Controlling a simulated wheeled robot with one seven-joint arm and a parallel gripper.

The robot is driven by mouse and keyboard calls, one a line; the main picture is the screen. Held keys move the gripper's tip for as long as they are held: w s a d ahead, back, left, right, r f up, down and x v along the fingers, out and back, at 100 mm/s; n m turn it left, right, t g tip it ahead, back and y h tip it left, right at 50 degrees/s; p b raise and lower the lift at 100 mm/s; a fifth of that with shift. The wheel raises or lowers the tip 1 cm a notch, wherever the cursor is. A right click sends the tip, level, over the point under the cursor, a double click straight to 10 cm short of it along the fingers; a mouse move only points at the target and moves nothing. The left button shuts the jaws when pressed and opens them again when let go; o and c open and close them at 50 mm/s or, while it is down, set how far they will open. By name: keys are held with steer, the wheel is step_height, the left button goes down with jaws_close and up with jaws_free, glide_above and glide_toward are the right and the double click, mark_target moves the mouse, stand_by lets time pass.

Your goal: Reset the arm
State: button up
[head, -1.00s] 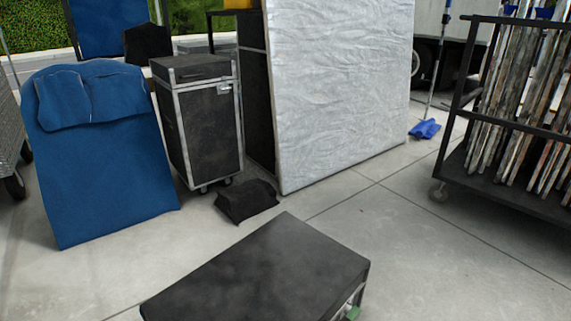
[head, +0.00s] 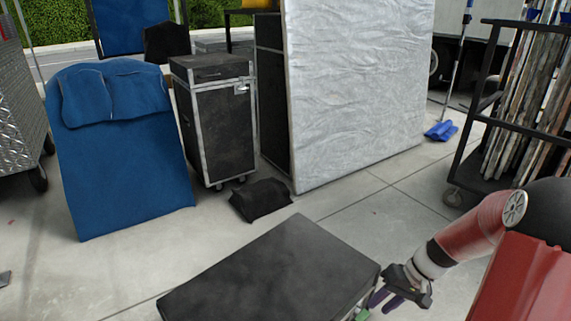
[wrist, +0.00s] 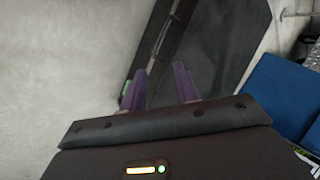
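My gripper (head: 384,301), with purple fingers, is at the lower right of the head view, next to the right end of a low black case (head: 275,270). In the wrist view my gripper (wrist: 160,72) shows two fingers apart with nothing between them, so it is open. The dark case (wrist: 205,45) lies beyond the fingertips there. I cannot tell whether the fingers touch it. My red and grey arm reaches in from the right edge of the head view.
A small black bag (head: 262,199) lies behind the case. A tall black road case (head: 218,125), a blue padded board (head: 120,175) and a large white panel (head: 355,95) stand farther back. A black rack cart (head: 490,120) is at right.

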steer(key=s+a+r+t+h+p, duration=0.1)
steer(key=s+a+r+t+h, duration=0.1)
steer(key=s+r, duration=0.3)
steer(key=s+a+r+t+h+p, duration=0.1)
steer(key=s+r, duration=0.4)
steer(key=r, duration=0.7)
steer(key=s+a+r+t+h+p, duration=0.1)
steer(key=s+a+r+t+h, duration=0.2)
steer(key=r, duration=0.6)
steer(key=s+a, duration=0.2)
steer(key=shift+s+a+n, duration=0.2)
steer(key=shift+a+n, duration=0.1)
steer(key=shift+a, duration=0.05)
steer(key=shift+a, duration=0.1)
